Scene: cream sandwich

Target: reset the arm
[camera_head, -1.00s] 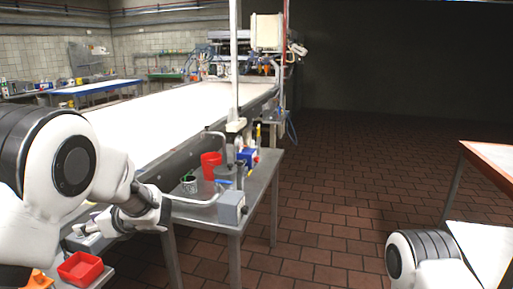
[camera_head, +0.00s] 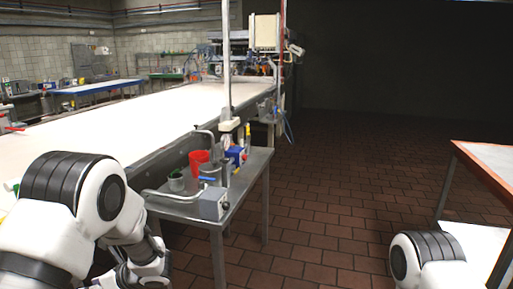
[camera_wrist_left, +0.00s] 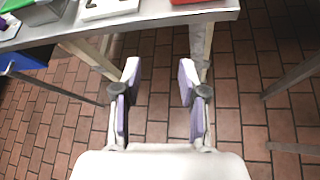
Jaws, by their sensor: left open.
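My left arm (camera_head: 85,205) comes in at the lower left of the head view, bent downward. Its wrist (camera_head: 145,262) is at the bottom edge, and the fingertips are not clear there. In the left wrist view my left gripper (camera_wrist_left: 159,80) is open, with its two purple-lined fingers apart and nothing between them. The brick floor (camera_wrist_left: 158,110) lies below them, and a metal table edge (camera_wrist_left: 150,22) is ahead. Part of my right arm (camera_head: 430,260) shows at the lower right of the head view; its gripper is out of view.
A long white conveyor (camera_head: 120,120) runs behind. An orange-edged table (camera_head: 480,175) is at right. The brick floor between is open.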

